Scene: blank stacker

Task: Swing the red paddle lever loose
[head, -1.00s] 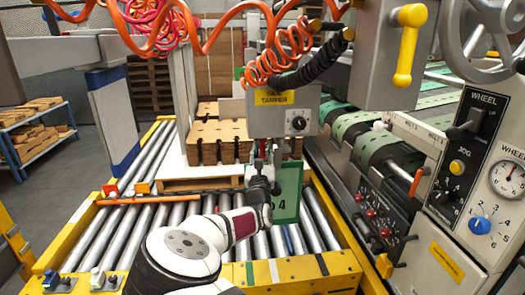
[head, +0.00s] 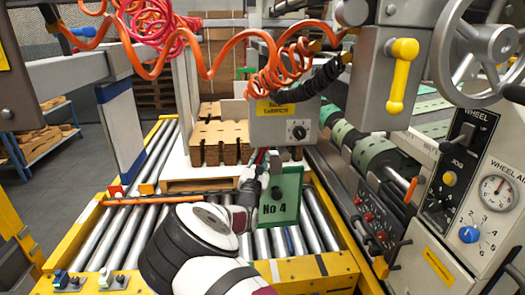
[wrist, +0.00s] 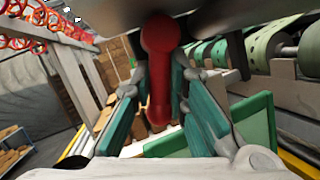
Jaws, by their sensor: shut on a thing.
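The red paddle lever (wrist: 158,45) hangs down in the middle of the wrist view, with a rounded top and a narrower shaft. My gripper (wrist: 160,82) has its green-sided fingers on either side of the lever and is shut on it. In the head view my gripper (head: 255,172) is under the grey control box (head: 285,128), at the left edge of a green plate marked No 4 (head: 280,196). There the lever is mostly hidden by my gripper and too small to make out clearly.
Orange coiled hoses (head: 215,55) hang above my arm. A roller conveyor (head: 130,215) with a yellow frame lies below. Stacked brown blanks (head: 218,140) stand behind. The machine panel with dials and a handwheel (head: 480,45) stands at the right.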

